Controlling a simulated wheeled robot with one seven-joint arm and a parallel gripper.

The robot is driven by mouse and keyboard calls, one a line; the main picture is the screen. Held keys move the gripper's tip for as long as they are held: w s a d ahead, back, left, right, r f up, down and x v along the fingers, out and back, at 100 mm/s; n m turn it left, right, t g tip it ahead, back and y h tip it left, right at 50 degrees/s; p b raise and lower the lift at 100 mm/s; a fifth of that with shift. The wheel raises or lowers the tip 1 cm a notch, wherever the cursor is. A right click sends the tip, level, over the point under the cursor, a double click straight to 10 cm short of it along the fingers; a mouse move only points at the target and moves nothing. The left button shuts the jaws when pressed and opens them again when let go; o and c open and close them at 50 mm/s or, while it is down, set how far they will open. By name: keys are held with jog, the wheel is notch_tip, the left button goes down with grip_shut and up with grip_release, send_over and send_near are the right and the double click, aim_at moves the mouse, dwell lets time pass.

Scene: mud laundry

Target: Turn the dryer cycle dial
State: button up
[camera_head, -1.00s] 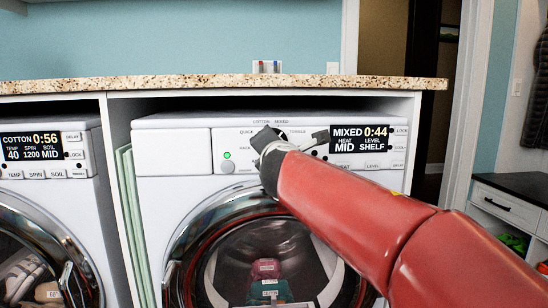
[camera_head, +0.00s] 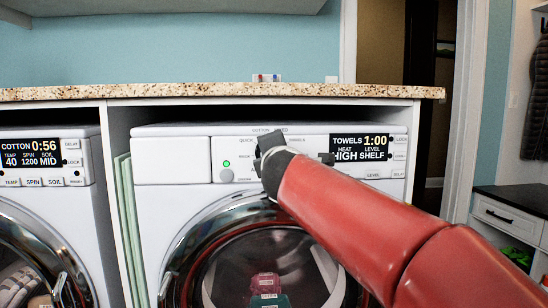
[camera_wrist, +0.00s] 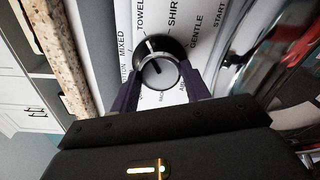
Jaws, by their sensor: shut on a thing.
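The dryer (camera_head: 172,160) is the white machine under the counter in the head view. Its display (camera_head: 361,148) reads TOWELS 1:00, HIGH heat, SHELF level. The cycle dial is hidden behind my arm in the head view. In the wrist view the dial (camera_wrist: 158,72) is a round black knob with a silver rim and a white mark pointing towards the TOWELS label. My gripper (camera_wrist: 161,86) has its two dark fingers on opposite sides of the dial and is shut on it. In the head view my gripper (camera_head: 290,150) is at the dryer's panel, mostly covered by my red arm.
A washer (camera_head: 48,160) with a COTTON 0:56 display stands left of the dryer. A speckled stone countertop (camera_head: 180,90) runs just above both. Light green boards (camera_head: 130,220) stand in the gap between the machines. A drawer cabinet (camera_head: 508,216) is at the right.

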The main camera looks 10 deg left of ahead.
jog(key=o, duration=1)
jog(key=v, duration=0.7)
jog(key=shift+s+d, duration=0.1)
jog(key=shift+s, duration=0.3)
